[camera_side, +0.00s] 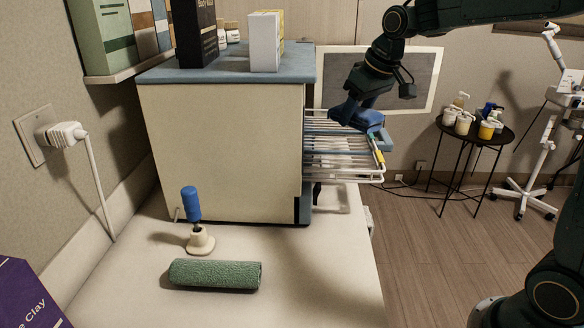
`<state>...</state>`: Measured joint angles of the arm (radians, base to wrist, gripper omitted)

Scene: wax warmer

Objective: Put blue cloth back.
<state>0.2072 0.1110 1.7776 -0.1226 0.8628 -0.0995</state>
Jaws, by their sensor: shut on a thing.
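The blue cloth (371,121) is bunched at the right side of the cabinet, at the top of an open wire rack (345,176). My gripper (350,110) comes down from above and is shut on the cloth. The fingertips are partly lost against the cloth's similar blue. I cannot tell whether the cloth rests on the rack or hangs just above it. Several thin light tools lie in the rack, with a yellow one (379,156) near its right end.
The cream cabinet (220,150) has a blue top carrying a black box (197,35) and a white box (265,42). A round black side table (476,134) with bottles stands right.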

